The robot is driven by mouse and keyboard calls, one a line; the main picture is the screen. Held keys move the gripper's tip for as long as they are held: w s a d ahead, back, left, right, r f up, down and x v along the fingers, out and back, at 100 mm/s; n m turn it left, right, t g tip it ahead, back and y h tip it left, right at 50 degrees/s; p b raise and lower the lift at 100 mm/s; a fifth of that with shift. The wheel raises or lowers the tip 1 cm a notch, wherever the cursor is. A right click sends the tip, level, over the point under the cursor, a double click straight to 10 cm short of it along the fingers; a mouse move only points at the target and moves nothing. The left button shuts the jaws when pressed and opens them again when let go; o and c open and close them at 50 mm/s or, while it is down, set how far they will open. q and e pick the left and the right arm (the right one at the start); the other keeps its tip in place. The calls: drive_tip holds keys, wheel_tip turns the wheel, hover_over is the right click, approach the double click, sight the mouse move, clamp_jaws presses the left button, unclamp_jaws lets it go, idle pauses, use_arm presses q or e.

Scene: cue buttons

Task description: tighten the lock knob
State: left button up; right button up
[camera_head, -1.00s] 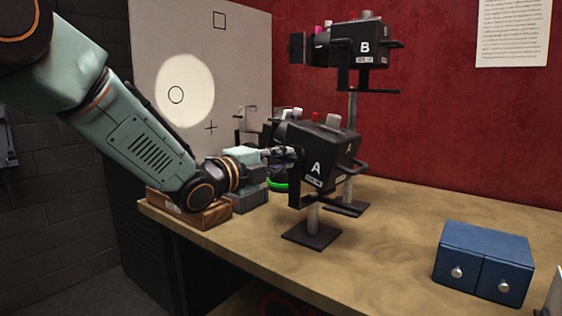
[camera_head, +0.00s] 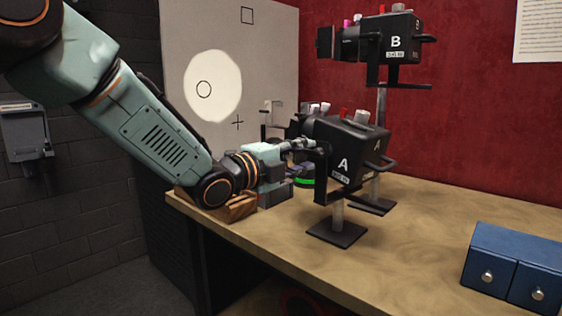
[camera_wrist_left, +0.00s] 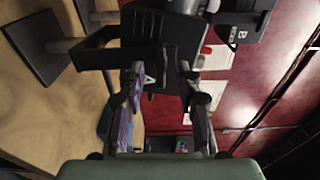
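The black lamp A (camera_head: 345,150) stands on a short post with a square foot on the bench, held in a black yoke bracket (camera_head: 321,180). My left gripper (camera_head: 308,146) reaches in from the left to the near side of lamp A, at the yoke. In the left wrist view my left gripper (camera_wrist_left: 161,78) has its two fingers apart, one on each side of the dark yoke. A small dark part with light edges, perhaps the lock knob, shows between the fingertips; I cannot see clearly whether they touch it. My right gripper is not in view.
Lamp B (camera_head: 393,46) stands on a taller post behind lamp A. A blue two-drawer box (camera_head: 512,265) sits at the right of the wooden bench (camera_head: 400,245). A pale screen (camera_head: 214,87) with a bright light spot stands at the back left. The bench's front middle is clear.

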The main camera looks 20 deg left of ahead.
use_arm(q)
drive_tip(key=v, duration=1)
drive_tip(key=shift+r, duration=0.15)
idle(0.4)
